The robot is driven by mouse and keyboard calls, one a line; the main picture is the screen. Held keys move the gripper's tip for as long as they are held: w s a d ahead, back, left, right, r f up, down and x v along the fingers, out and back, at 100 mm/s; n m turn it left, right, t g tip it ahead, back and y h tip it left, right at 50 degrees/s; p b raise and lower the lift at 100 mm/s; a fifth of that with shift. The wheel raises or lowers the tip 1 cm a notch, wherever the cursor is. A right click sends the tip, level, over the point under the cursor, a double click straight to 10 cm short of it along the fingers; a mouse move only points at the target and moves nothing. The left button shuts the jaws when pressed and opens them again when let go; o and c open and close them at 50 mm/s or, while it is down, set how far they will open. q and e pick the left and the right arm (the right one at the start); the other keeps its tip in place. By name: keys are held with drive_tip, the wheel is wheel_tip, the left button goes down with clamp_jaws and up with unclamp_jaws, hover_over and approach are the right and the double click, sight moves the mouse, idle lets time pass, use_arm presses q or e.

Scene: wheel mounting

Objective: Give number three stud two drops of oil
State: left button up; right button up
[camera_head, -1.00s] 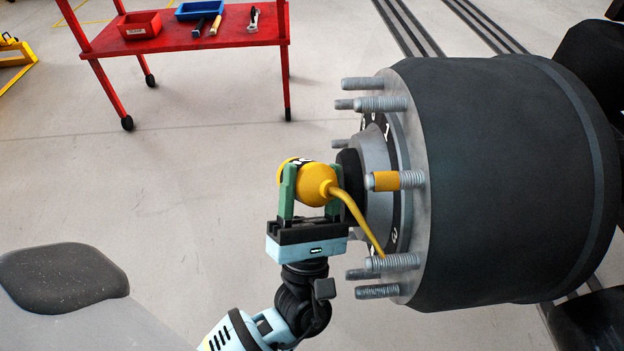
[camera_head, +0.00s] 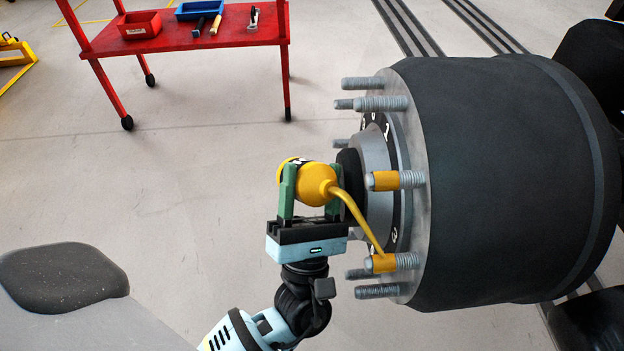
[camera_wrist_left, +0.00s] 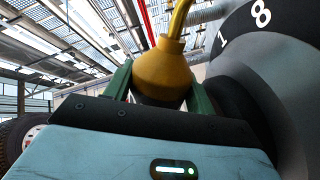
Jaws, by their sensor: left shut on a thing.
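My left gripper (camera_head: 310,192) is shut on a yellow oil can (camera_head: 318,184), held tilted in front of the hub. The can also shows in the left wrist view (camera_wrist_left: 163,72), between the green fingers. Its thin spout runs down to the right, and its tip is at a lower stud (camera_head: 406,261). That stud has a yellow coating on its outer part; its inner thread is grey. The stud above it (camera_head: 412,180) also has a yellow band. The other studs are bare grey. Numbers on the hub face are partly hidden, and I cannot read the one by the spout surely.
The large dark hub drum (camera_head: 510,180) fills the right side. A red cart (camera_head: 180,40) at the back left carries a red bin (camera_head: 140,25), a blue tray (camera_head: 199,10) and hand tools. The floor between is clear.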

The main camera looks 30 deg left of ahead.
sight(311, 179)
use_arm(q)
drive_tip(key=shift+r+y, duration=0.1)
drive_tip(key=shift+y, duration=0.2)
wheel_tip(311, 179, up, 5)
drive_tip(key=p, duration=0.4)
idle(0.5)
